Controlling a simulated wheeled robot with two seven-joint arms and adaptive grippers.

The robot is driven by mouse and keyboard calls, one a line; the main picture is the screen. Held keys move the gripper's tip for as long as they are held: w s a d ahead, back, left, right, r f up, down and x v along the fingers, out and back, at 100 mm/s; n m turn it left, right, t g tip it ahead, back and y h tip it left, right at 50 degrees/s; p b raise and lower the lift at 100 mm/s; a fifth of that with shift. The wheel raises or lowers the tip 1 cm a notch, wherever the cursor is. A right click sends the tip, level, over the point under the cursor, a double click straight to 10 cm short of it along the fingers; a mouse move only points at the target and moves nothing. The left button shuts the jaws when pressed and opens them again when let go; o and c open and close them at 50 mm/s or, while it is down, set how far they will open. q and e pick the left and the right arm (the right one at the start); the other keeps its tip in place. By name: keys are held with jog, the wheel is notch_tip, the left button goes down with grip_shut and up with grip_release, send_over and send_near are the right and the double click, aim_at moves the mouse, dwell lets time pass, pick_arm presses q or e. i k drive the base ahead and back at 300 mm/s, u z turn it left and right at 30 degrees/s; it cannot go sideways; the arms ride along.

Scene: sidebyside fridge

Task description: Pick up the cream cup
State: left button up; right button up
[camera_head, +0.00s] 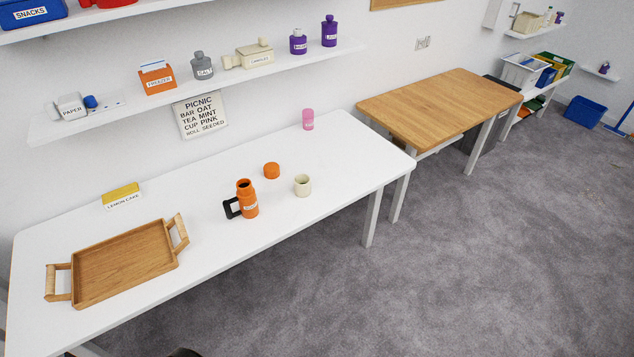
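The cream cup (302,186) stands upright on the white table (345,160), right of the middle. It is small and pale, and its open top shows. An orange flask (248,200) with a black handle stands to its left. A round orange lid (271,170) lies behind and between them. A pink cup (308,119) stands farther back near the wall. Neither of my grippers shows in the head view. Nothing touches the cream cup.
A wooden tray (125,262) with two handles lies on the table's left part. A yellow lemon cake box (122,194) stands behind it. A wall shelf (190,95) with labelled containers hangs above. A wooden table (440,105) stands to the right. The white table is clear right of the cup.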

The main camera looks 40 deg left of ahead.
aim_at(302, 182)
jog(key=z, duration=0.3)
jog(key=i, duration=2.55)
jog(key=u, duration=3.15)
